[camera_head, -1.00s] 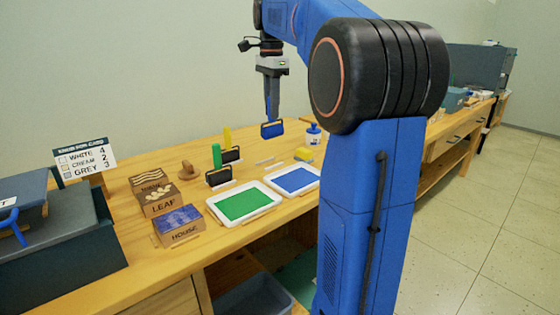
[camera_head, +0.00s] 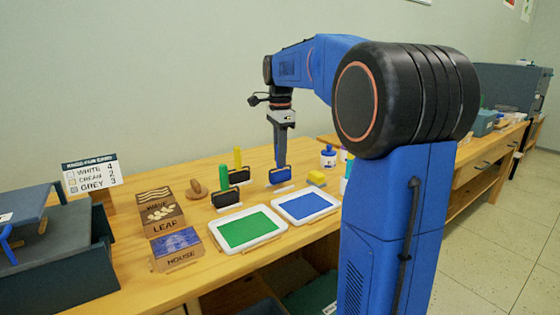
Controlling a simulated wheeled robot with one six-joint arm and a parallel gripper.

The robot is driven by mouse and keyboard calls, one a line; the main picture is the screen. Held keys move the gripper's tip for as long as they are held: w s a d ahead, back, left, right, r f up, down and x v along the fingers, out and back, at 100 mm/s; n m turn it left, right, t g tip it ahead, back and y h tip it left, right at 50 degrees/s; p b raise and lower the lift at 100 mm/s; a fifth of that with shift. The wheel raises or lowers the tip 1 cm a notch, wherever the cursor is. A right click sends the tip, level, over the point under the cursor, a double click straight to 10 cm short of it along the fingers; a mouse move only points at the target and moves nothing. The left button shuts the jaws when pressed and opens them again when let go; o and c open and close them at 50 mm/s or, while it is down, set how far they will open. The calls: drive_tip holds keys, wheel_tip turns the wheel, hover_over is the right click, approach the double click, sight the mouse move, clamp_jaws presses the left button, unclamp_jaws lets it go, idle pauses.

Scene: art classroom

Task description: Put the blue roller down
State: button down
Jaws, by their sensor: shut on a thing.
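The blue roller (camera_head: 280,175) is in my gripper (camera_head: 280,158), which is shut on it. It hangs upright, low over the wooden bench, behind the blue ink tray (camera_head: 307,206). A pale strip (camera_head: 284,189) shows just below it; I cannot tell whether the roller touches it. To its left stand a roller with a yellow handle (camera_head: 238,160) and one with a green handle (camera_head: 223,177). The green ink tray (camera_head: 247,229) lies in front of these.
A yellow sponge-like block (camera_head: 317,178) and a blue-capped bottle (camera_head: 328,156) stand close to the right. My arm hides part of the bench.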

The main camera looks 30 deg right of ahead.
drive_tip(key=shift+f, duration=0.9)
drive_tip(key=shift+f, duration=0.15)
drive_tip(key=c, duration=1.6)
unclamp_jaws()
wheel_tip(320, 180, up, 12)
drive_tip(key=shift+r, duration=0.15)
